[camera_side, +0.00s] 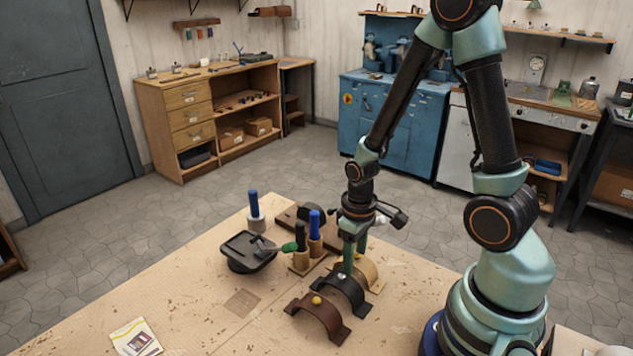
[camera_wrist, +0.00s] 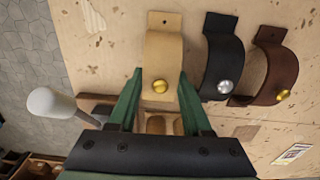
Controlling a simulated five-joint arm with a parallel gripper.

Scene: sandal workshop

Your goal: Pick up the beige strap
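The beige strap (camera_wrist: 163,55) is an arched band with a brass stud, standing on the work table. In the side view the beige strap (camera_side: 370,274) is partly hidden behind my gripper and the black strap. My gripper (camera_wrist: 160,74) is open, with one green finger on each side of the strap's stud end in the wrist view. Nothing is held. In the side view my gripper (camera_side: 354,258) points down just above the straps. I cannot tell whether the fingers touch the beige strap.
A black strap (camera_wrist: 223,55) with a silver stud stands close beside the beige one. A dark brown strap (camera_wrist: 276,68) stands beyond it. Tool holders (camera_side: 304,262) and a black tray (camera_side: 247,254) stand left of my gripper. The table's front left is mostly clear.

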